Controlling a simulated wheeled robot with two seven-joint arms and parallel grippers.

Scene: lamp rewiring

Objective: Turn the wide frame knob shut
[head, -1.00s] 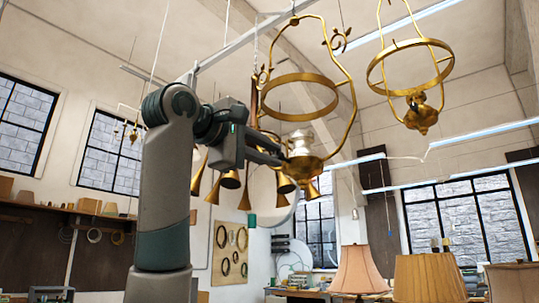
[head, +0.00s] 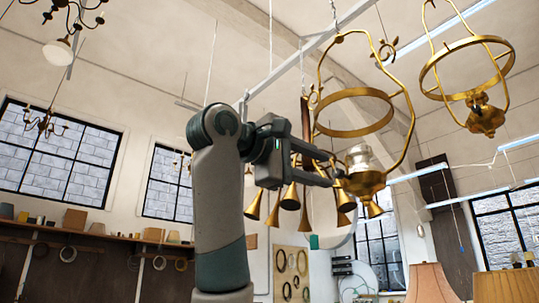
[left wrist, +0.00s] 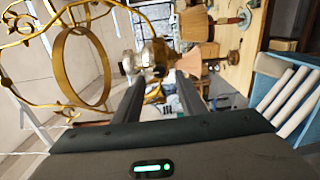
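A brass hanging lamp frame (head: 354,133) with a wide ring hangs right of centre in the head view. It carries a silvery burner (head: 362,158) above a brass font (head: 364,184). The frame ring (left wrist: 82,68) and the burner (left wrist: 150,57) also show in the left wrist view. I cannot make out the knob clearly. My left gripper (head: 336,172) points right at the burner and font, its tips close by; contact cannot be told. In the left wrist view its fingers (left wrist: 163,84) stand apart, with nothing clearly held. My right gripper is in neither view.
A second brass frame (head: 486,90) hangs at the upper right. Several brass horn shapes (head: 290,197) hang behind my gripper. Lampshades (head: 430,284) stand low at the right. A chandelier (head: 66,30) hangs at the upper left, clear of my arm.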

